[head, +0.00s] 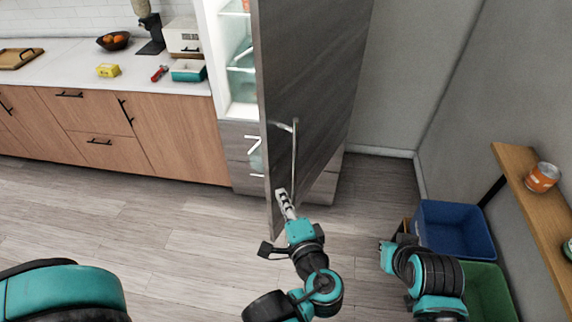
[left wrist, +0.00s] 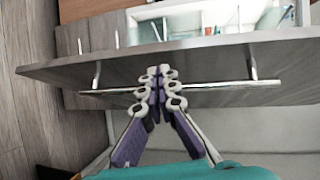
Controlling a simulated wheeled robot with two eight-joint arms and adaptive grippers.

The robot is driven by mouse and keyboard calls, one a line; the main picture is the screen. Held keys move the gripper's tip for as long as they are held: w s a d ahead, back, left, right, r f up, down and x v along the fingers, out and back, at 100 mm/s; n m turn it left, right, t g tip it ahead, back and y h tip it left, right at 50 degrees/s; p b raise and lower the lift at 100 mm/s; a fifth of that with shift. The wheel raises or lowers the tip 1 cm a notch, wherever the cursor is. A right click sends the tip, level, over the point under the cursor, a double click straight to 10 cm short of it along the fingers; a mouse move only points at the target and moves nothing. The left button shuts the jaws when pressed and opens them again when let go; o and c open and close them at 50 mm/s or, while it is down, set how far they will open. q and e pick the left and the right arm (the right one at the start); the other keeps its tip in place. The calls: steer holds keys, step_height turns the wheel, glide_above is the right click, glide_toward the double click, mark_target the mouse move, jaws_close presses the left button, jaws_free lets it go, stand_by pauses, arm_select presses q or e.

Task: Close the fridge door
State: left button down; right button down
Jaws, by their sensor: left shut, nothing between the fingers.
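The fridge door (head: 312,80) is a grey wood-grain panel standing open, with a long metal bar handle (head: 295,155) on its face. Left of it, the lit white fridge interior (head: 240,85) with shelves shows. In the left wrist view, the door (left wrist: 225,55) spans the picture, with its handle bar (left wrist: 215,86) running across. My left gripper (head: 281,193) is shut and empty at the lower part of the door face, near the handle's lower end. Its fingertips (left wrist: 161,72) overlap the handle bar in the wrist view; I cannot tell whether they touch it or the door.
A counter (head: 50,75) with wooden cabinets stands left of the fridge. My right arm is near the bins. Floor left of the door is clear.

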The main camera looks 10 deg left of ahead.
mark_target(281, 155)
arm_select(q)
steer(key=s+d+r+m+t, duration=0.1)
steer(key=d+r+t, duration=0.1)
steer(key=d+r, duration=0.1)
steer(key=b+x, duration=0.1)
steer(key=x, duration=0.8)
steer(key=shift+w+f, duration=0.1)
steer(key=shift+w, duration=0.25)
steer(key=shift+a, duration=0.1)
